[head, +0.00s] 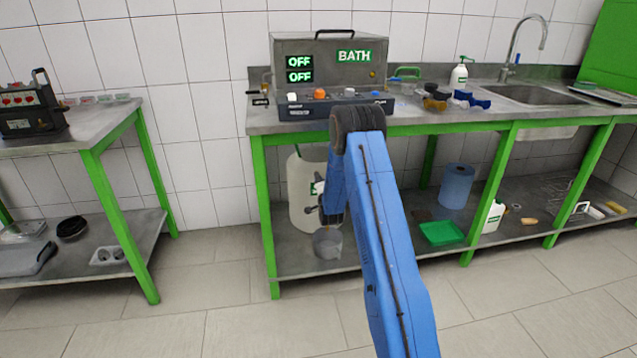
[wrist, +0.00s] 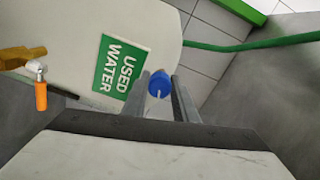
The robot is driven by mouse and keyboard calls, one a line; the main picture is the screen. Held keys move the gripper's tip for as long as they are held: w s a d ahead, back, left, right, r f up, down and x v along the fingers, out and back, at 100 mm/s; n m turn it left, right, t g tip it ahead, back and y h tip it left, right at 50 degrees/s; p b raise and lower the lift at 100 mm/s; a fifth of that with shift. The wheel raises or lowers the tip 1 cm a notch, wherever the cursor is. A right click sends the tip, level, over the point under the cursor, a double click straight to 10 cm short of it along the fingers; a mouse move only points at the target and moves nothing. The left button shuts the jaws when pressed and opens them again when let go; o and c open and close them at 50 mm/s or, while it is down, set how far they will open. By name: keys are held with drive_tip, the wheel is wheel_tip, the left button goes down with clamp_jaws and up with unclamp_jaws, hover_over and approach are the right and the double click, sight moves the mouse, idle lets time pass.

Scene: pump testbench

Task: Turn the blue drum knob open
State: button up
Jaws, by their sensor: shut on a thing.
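The blue drum knob (wrist: 160,84) shows in the wrist view as a small round blue cap with a pale line on its face. It sits beside the green "USED WATER" label (wrist: 121,68) of the white drum (wrist: 60,45). My gripper (wrist: 164,90) has its two grey fingers on either side of the knob, shut on it. In the head view the drum (head: 303,190) stands on the lower shelf under the bench. My blue arm covers part of it, and the knob is hidden there.
A brass tap with an orange handle (wrist: 41,95) sticks out from the drum. A grey pot (head: 327,243) stands in front of the drum. The green bench frame (head: 262,200) borders the space. A blue roll (head: 456,187) and a green tray (head: 441,233) lie to the right on the shelf.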

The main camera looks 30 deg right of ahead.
drive_tip(key=m, duration=0.4)
drive_tip(key=shift+m, duration=0.3)
drive_tip(key=shift+s+m, duration=0.1)
drive_tip(key=shift+m, duration=1.9)
drive_tip(key=shift+f, duration=0.1)
drive_tip(key=o, duration=1.1)
drive_tip(key=shift+c, duration=0.2)
drive_tip(key=v, duration=1.7)
drive_tip(key=shift+s, duration=0.2)
